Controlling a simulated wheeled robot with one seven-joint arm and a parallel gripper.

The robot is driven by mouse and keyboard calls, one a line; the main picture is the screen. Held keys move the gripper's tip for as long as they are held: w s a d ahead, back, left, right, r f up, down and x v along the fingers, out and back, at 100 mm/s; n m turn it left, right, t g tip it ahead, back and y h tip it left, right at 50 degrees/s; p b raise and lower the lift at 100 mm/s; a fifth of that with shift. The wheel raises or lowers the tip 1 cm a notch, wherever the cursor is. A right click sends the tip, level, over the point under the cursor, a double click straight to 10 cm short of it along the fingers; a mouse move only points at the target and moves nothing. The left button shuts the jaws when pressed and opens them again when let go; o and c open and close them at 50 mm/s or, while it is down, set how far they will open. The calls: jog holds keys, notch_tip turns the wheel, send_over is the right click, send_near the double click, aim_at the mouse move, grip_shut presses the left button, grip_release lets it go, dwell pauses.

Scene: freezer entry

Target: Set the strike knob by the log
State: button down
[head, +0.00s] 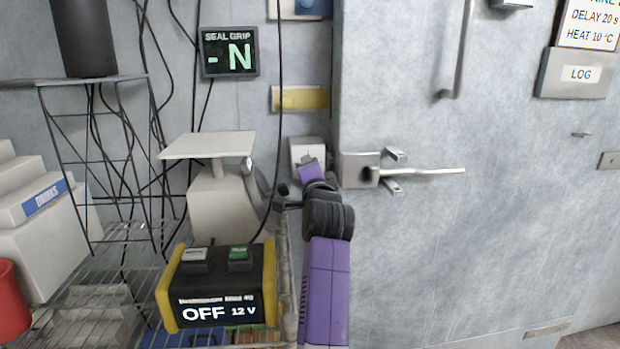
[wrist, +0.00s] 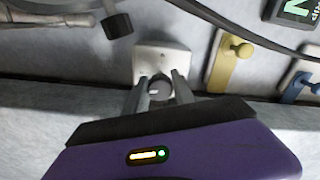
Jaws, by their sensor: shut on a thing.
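The strike knob (wrist: 159,88) is a small grey round knob on a white square plate (wrist: 176,55) on the wall. In the wrist view my gripper (wrist: 160,84) has one finger on each side of the knob and is shut on it. In the head view the white plate (head: 304,148) is left of the door's edge, and my gripper (head: 307,163) covers the knob there. The knob's setting cannot be read.
A lever handle (head: 420,171) sticks out just right of my gripper. A yellow plate (head: 285,98) and a "SEAL GRIP - N" display (head: 229,52) are above. A cable hangs close left. An "OFF 12 V" box (head: 217,290) and wire shelving stand at left.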

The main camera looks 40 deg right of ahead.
jog(key=shift+m+b, duration=0.4)
jog(key=shift+m, duration=0.5)
jog(key=c, duration=1.1)
grip_release()
jog(key=shift+o, duration=0.2)
jog(key=v, duration=0.7)
jog(key=shift+s+a+b, duration=0.2)
jog(key=shift+s+b, duration=0.15)
jog(key=shift+b, duration=0.05)
